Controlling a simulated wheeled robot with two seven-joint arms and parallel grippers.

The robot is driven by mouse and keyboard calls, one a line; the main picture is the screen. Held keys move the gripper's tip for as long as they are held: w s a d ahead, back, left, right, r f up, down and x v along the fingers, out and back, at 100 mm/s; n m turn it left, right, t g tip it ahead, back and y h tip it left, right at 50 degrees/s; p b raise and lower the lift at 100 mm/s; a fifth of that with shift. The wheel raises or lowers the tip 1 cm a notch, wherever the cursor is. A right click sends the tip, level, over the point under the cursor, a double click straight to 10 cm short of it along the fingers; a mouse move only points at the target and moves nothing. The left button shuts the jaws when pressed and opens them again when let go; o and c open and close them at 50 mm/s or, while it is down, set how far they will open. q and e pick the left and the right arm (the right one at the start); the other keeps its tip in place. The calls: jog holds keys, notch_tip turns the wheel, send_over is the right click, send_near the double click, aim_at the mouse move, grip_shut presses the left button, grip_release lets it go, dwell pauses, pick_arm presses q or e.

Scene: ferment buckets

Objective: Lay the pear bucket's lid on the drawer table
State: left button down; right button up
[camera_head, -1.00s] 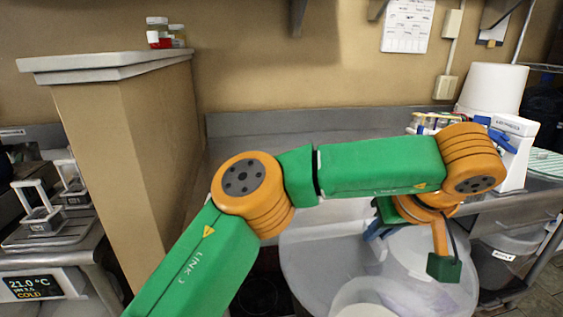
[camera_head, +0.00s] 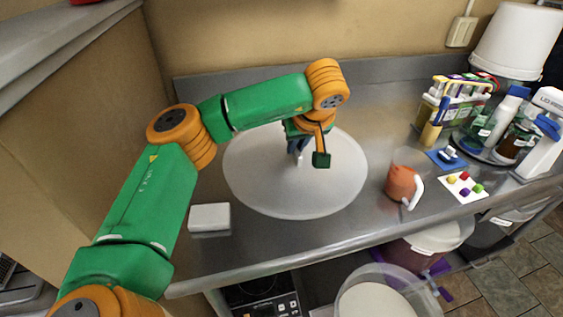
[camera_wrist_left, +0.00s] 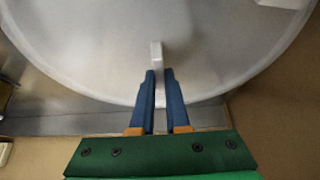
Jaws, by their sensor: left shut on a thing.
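The lid (camera_head: 250,185) is a large, pale, translucent disc. It lies flat over the left and middle part of the steel drawer table (camera_head: 330,238); I cannot tell whether it touches the top. My left gripper (camera_head: 298,152) is above the lid's far half, shut on the lid's small pale grip tab. In the left wrist view the blue fingers (camera_wrist_left: 162,75) are at the tab (camera_wrist_left: 156,52), with the broad lid (camera_wrist_left: 90,50) filling the upper picture. An open translucent bucket (camera_head: 378,298) with pale contents stands below the table's front. My right gripper is out of view.
A white block (camera_head: 209,217) sits left of the lid. A jug with orange-red contents (camera_head: 402,182) stands close right. Farther right are a card with coloured pieces (camera_head: 463,188), bottles (camera_head: 505,118) and a white bucket (camera_head: 515,40). A tan partition (camera_head: 95,110) rises at the left.

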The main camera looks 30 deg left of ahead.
aim_at(283, 152)
pick_arm(q)
jog(key=a+f, duration=0.2)
jog(key=f, duration=0.1)
jog(key=a+f, duration=0.1)
jog(key=a, duration=0.1)
jog(key=shift+w+f+p, duration=0.25)
jog(key=shift+f+p, duration=0.05)
jog(key=shift+p, duration=0.1)
notch_tip(283, 152, down, 3)
jog(key=shift+s+r+p, duration=0.1)
jog(key=shift+r+p, duration=0.1)
jog(key=shift+p, duration=0.5)
jog(key=shift+f, duration=0.4)
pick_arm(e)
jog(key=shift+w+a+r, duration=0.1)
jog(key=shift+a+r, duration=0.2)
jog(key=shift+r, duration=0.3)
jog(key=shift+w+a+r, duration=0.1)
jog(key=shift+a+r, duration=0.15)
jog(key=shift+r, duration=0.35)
